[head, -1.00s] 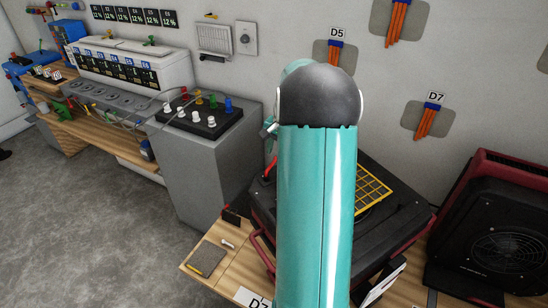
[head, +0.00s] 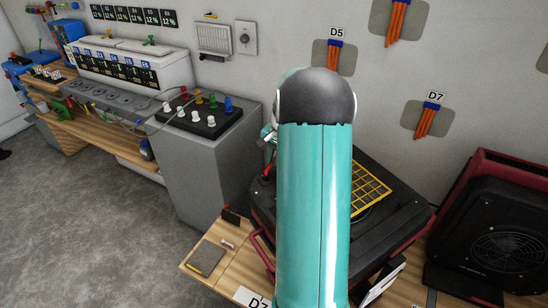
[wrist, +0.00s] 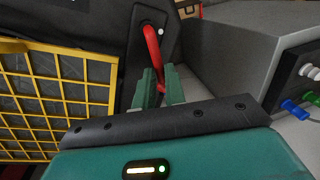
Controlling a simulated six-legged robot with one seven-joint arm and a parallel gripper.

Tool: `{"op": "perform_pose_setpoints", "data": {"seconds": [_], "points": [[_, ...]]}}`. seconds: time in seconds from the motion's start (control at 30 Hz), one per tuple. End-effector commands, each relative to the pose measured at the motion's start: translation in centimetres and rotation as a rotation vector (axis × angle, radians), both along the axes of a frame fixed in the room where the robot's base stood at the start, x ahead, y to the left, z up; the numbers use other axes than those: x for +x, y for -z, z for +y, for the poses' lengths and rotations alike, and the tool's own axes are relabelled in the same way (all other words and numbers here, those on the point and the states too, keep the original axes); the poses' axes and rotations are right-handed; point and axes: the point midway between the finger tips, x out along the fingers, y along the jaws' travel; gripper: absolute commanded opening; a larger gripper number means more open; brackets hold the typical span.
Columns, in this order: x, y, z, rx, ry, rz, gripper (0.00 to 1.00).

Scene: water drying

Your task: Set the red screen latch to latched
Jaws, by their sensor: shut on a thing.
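The red screen latch (wrist: 152,45) is a curved red handle on a dark plate beside the yellow screen grid (wrist: 62,90) in the wrist view. My gripper (wrist: 160,84) is shut on the latch's lower end, between its two green fingers. In the head view, a small part of the red latch (head: 267,171) shows left of my arm, on the black machine (head: 385,225). The yellow screen (head: 371,186) lies on top of the machine, partly hidden by my arm. The gripped end of the latch is partly covered by the fingers.
A grey cabinet (head: 190,175) with a black knob panel (head: 200,118) stands close on the left. A dark red and black fan unit (head: 500,240) stands at the right. Open grey floor (head: 90,225) lies at the left.

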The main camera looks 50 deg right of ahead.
Motion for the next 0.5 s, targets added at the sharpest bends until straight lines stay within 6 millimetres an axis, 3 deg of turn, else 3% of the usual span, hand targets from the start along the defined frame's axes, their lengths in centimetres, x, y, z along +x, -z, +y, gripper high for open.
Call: {"op": "perform_pose_setpoints", "data": {"seconds": [0.5], "points": [[-0.96,-0.06,0.01,-0.001,0.203,0.000,0.00]]}}
